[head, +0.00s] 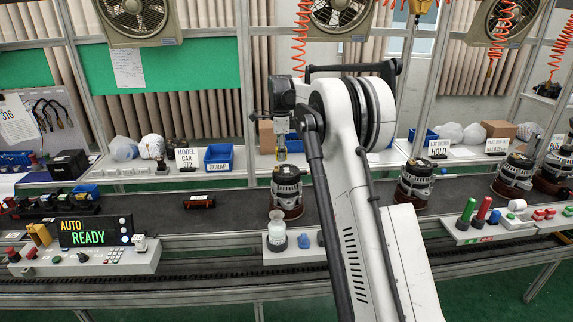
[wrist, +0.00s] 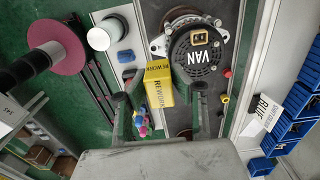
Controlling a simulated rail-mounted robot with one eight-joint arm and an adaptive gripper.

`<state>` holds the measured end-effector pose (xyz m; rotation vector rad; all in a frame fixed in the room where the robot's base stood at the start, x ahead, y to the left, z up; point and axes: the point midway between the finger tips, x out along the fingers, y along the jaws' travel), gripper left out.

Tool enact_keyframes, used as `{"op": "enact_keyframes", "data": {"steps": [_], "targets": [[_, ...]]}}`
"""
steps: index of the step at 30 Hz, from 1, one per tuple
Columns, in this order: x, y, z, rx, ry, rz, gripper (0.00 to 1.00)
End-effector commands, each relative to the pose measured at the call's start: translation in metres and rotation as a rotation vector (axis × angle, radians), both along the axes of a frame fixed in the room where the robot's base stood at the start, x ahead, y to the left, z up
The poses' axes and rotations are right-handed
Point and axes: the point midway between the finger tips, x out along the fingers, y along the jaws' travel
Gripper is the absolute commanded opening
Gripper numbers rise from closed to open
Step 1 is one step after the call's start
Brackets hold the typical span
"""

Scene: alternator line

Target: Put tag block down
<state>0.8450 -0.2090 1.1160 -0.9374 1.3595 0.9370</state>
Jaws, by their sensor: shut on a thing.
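The yellow tag block, marked REWORK, (wrist: 160,92) is between the green fingers of my gripper (wrist: 163,98) in the wrist view. My gripper is shut on it. In the head view my gripper (head: 281,146) hangs above an alternator (head: 286,186), with the small yellow block (head: 281,155) below it. The wrist view shows the alternator, labelled VAN, (wrist: 192,52) just beyond the block. I cannot tell whether the block touches it.
Other alternators (head: 415,180) stand along the dark conveyor (head: 345,205) to the right. A control panel reading AUTO READY (head: 90,232) is at the left. Blue bins (head: 219,157) and signs line the back shelf. A white jar (head: 277,236) stands in front of the belt.

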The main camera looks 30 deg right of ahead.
Motion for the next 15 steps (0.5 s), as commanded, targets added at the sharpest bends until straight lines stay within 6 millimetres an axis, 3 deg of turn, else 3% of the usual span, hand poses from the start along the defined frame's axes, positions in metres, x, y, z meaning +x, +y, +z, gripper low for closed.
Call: {"op": "enact_keyframes", "data": {"steps": [15], "targets": [[0.049, -0.043, -0.038, 0.000, 0.000, 0.001, 0.00]]}}
